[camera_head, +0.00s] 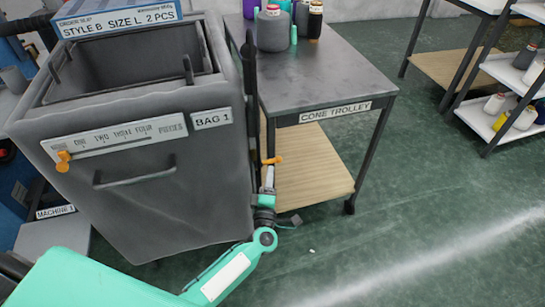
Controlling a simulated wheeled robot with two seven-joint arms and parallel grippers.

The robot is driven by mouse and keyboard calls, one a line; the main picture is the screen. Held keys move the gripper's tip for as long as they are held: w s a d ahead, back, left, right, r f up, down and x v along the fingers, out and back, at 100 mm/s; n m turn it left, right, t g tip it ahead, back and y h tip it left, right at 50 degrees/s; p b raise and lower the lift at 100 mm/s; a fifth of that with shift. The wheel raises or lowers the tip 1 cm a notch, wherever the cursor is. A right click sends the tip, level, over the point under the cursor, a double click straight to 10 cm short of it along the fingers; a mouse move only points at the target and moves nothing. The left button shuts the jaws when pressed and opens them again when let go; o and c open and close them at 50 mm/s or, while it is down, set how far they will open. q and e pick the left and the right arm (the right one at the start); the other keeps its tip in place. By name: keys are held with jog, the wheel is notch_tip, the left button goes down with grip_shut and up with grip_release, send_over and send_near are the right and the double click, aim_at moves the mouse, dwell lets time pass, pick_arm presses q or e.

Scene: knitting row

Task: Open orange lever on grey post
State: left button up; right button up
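A small orange lever (272,160) shows between the grey bag cart and the cone trolley. It lies roughly level, just above a short light-grey upright piece; I cannot tell whether that piece is the post or part of my gripper. A dark upright post (249,95) stands along the cart's right side. My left gripper (267,186) is at the end of the teal arm, pointing up and away, just below the orange lever. Its fingers are too small and overlapped to show whether they are open or touch the lever. My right gripper is not in view.
The grey bag cart (150,210) labelled BAG 1 fills the left, with an orange slider knob (63,160) on its front. The cone trolley (335,75) carries several cones at its back. White shelving (510,75) stands far right. Open green floor lies at the lower right.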

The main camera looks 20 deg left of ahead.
aim_at(269, 161)
pick_arm(q)
jog(key=x, duration=0.8)
jog(key=shift+w, duration=0.1)
grip_shut()
